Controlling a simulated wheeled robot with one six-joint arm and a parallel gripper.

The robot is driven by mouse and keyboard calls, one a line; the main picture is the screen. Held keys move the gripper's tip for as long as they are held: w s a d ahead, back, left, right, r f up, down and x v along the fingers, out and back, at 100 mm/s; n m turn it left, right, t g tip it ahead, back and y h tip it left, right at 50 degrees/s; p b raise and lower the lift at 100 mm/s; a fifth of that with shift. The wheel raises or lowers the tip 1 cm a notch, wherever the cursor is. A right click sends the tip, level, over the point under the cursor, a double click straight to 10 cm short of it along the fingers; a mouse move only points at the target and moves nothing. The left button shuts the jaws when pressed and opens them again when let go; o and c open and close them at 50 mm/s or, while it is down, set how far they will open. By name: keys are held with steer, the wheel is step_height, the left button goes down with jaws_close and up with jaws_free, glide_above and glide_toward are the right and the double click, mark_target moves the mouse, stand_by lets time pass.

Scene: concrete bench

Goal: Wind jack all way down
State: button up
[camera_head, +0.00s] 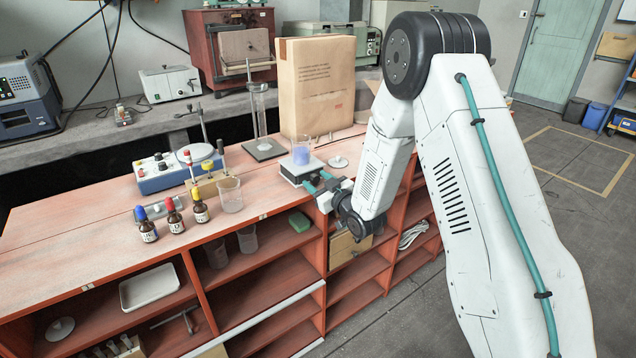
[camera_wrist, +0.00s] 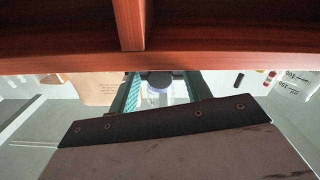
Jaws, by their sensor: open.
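A small lab jack (camera_head: 297,175) with a pale top plate stands near the front edge of the red bench. A beaker with blue liquid (camera_head: 301,152) stands upright on it. My gripper (camera_head: 318,182) is at the jack's front right side, its teal fingers apart. In the wrist view, a dark round knob (camera_wrist: 159,80) shows between the open fingers (camera_wrist: 161,90); I cannot tell whether either finger touches it. Part of the blue beaker shows behind the knob. The jack's lower mechanism is mostly hidden by my gripper.
A paper sack (camera_head: 317,85) and a glass cylinder on a stand (camera_head: 258,115) stand behind the jack. A white disc-based piece (camera_head: 338,162) lies to its right. An empty beaker (camera_head: 230,195), small bottles (camera_head: 173,215) and a blue stirrer (camera_head: 165,172) are to the left. Open shelves lie below.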

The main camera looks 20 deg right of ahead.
steer(key=v, duration=0.8)
steer(key=s+d+f+m+g+h, duration=0.2)
steer(key=s+d+f+g+h, duration=0.15)
steer(key=f+g, duration=0.5)
steer(key=s+d+r+m+g+h, duration=0.1)
steer(key=s+d+r+g+h, duration=0.15)
steer(key=s, duration=0.45)
steer(key=s+a+r+m+g, duration=0.1)
steer(key=s+a+r+g, duration=0.1)
steer(key=s+r, duration=1)
steer(key=s+a+r+m+g, duration=0.2)
steer(key=s+a+r, duration=0.1)
steer(key=s+r, duration=1)
steer(key=shift+s+a+r+g, duration=0.3)
steer(key=shift+s+a+g, duration=0.1)
steer(key=shift+s, duration=2.25)
